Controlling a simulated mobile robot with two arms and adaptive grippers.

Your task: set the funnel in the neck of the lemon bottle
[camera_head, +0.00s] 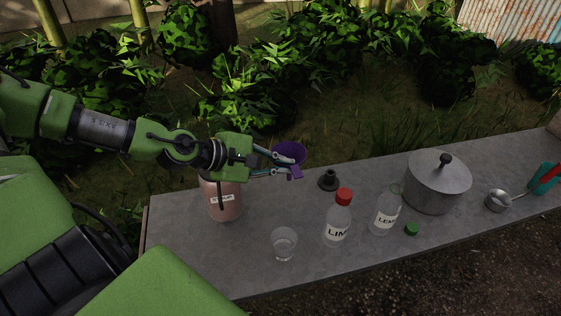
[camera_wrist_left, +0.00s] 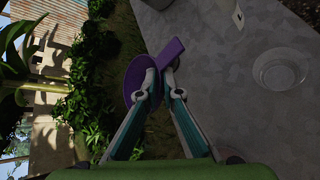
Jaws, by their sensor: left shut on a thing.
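The purple funnel (camera_head: 289,153) is held in my left gripper (camera_head: 287,166), above the back edge of the counter at its left part. In the left wrist view the fingers are closed on the funnel (camera_wrist_left: 170,53), with its wide cone on the left and a narrower purple part to the upper right. The clear lemon bottle (camera_head: 384,214) stands upright on the counter with no cap on its neck, right of and apart from the funnel. A green cap (camera_head: 411,228) lies beside it. My right gripper is not in view.
The counter (camera_head: 262,210) holds a pink jar (camera_head: 223,204) below my left arm, a glass (camera_head: 284,244), a red-capped lime bottle (camera_head: 337,225), a small dark stopper-like object (camera_head: 328,180), a lidded pot (camera_head: 438,186) and a ladle (camera_head: 498,201). Bushes grow behind it.

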